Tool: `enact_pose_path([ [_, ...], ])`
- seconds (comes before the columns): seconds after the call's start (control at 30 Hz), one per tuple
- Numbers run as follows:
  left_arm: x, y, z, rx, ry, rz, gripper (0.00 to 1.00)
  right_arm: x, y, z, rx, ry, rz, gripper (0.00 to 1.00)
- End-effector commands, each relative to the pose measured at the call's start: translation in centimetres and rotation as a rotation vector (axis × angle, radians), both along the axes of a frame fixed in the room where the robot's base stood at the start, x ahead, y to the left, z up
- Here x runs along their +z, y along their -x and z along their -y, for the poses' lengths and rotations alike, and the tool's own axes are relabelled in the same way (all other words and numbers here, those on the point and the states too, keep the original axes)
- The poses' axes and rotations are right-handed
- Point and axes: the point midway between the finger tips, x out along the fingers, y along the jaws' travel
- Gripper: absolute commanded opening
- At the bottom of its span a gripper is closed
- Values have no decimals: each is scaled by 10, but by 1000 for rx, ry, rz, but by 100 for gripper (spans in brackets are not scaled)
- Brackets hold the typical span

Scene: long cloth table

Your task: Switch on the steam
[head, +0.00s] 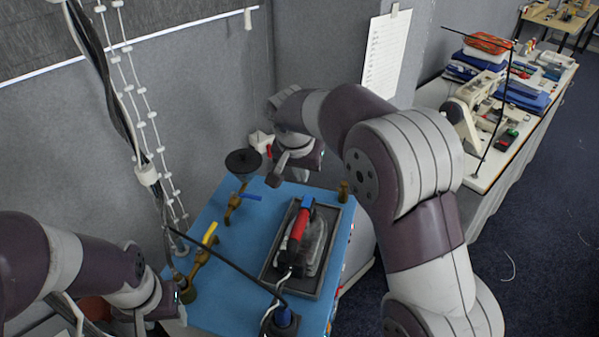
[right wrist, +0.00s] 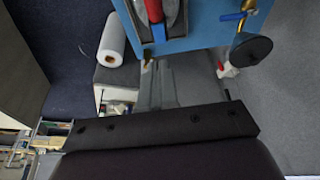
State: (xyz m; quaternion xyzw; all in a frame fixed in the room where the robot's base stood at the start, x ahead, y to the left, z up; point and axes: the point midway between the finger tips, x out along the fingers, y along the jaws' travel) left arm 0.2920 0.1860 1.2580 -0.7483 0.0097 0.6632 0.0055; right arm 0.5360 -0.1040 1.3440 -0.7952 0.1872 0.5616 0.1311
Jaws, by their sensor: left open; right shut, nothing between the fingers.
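On the blue tabletop (head: 210,310) are a brass valve with a yellow lever (head: 210,234) at the left and a brass valve with a blue lever (head: 250,196) farther back. A round black disc (head: 243,161) is above the blue-lever valve. The blue lever (right wrist: 234,16) and disc (right wrist: 251,50) also show in the right wrist view. My right gripper (head: 274,181) is shut and empty near the back edge, right of the disc. Its fingers (right wrist: 157,70) touch nothing I can make out. My left gripper (head: 178,297), partly seen, is open beside the table's front left corner, near the yellow-lever valve.
An iron with a red handle (head: 299,230) lies on a dark tray (head: 271,270) at the right. A brass post (head: 343,189) stands at the back right corner. A white and red fitting (head: 261,142) is behind the table. A dark rod and hanging cables cross the left side.

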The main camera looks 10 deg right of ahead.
Motion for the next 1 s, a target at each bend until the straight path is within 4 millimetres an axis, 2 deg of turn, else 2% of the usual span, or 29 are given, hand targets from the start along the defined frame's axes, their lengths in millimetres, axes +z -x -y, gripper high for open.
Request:
enact_pose_path([
  [0.03, -5, 0, 0, 0, 0, 0, 52, 5, 2, -1, 2, 0, 2, 0],
  [0.1, -4, 0, 0, 0, 0, 1, 52, 16, 5, -3, 1, 0, 2, 0],
  [0.27, -4, 0, 0, 0, 0, 1, 52, 26, 8, -4, 0, 0, 1, 0],
  [0.57, -4, 0, 0, 0, 0, 1, 52, 28, 8, -4, 0, 0, 1, 0],
  [0.73, 12, 0, 0, 0, 0, 1, 52, 35, -4, 1, -1, -1, 1, 0],
  [1.0, 9, 0, 0, 0, 0, 1, 52, 31, -6, 2, 0, 0, 1, 0],
])
